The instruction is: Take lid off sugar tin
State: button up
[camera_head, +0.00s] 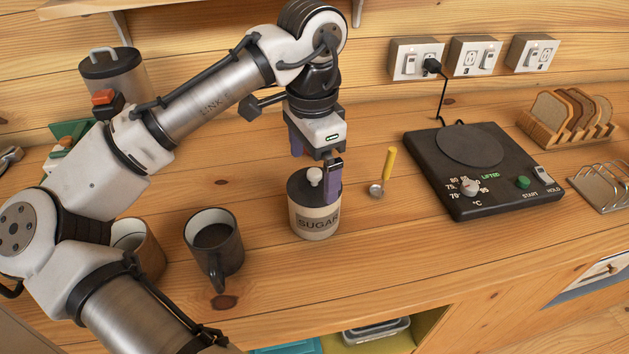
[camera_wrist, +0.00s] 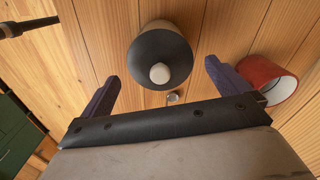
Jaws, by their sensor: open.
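The sugar tin (camera_head: 316,224) stands upright on the wooden counter, cream-coloured with a "SUGAR" label. Its dark lid (camera_head: 300,187) is on it, with a pale round knob (camera_head: 315,176) on top. My gripper (camera_head: 314,178) is open and points down over the tin, one finger in front of the lid's right side. In the wrist view the lid (camera_wrist: 160,50) and knob (camera_wrist: 160,73) show between the two spread fingers, with clear gaps on both sides. The gripper holds nothing. Part of the lid is hidden by the finger in the head view.
A yellow-handled spoon (camera_head: 386,170) lies right of the tin. A dark mug (camera_head: 214,243) and a brownish cup (camera_head: 142,250) stand left. A black hotplate (camera_head: 476,170) and toast rack (camera_head: 568,125) are farther right. A lidded canister (camera_head: 112,75) stands at the back left.

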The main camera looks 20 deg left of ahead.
jog(key=shift+f, duration=1.4)
jog(key=c, duration=0.8)
jog(key=shift+r, duration=0.1)
